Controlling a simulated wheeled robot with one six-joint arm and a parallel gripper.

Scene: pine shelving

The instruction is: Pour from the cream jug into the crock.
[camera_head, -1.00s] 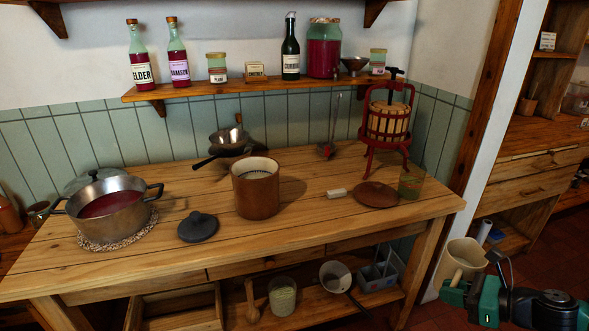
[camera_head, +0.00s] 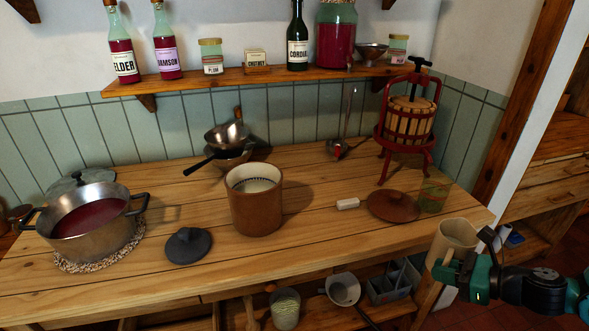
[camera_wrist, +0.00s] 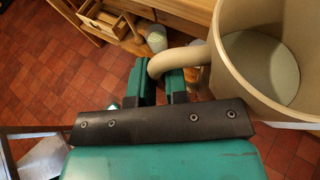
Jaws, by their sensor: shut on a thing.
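The cream jug (camera_head: 457,238) is a pale beige vessel, upright, just off the bench's right front corner. My gripper (camera_head: 462,272) is at its right side. In the wrist view my gripper (camera_wrist: 158,84) is shut on the jug's curved handle (camera_wrist: 180,58). The jug's open mouth and wall (camera_wrist: 231,60) fill the right of that view, with a paler surface inside; I cannot tell if it is liquid or the bottom. The crock (camera_head: 256,210) is a brown, open, pale-lined pot standing mid-bench with something pale inside, well left of the jug.
A dark lid (camera_head: 188,246) and a steel pot of red liquid (camera_head: 92,222) are left of the crock. A small white block (camera_head: 347,204), a brown round lid (camera_head: 393,206), a green glass (camera_head: 433,196) and a red press (camera_head: 405,125) lie to the right, between or behind crock and jug.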

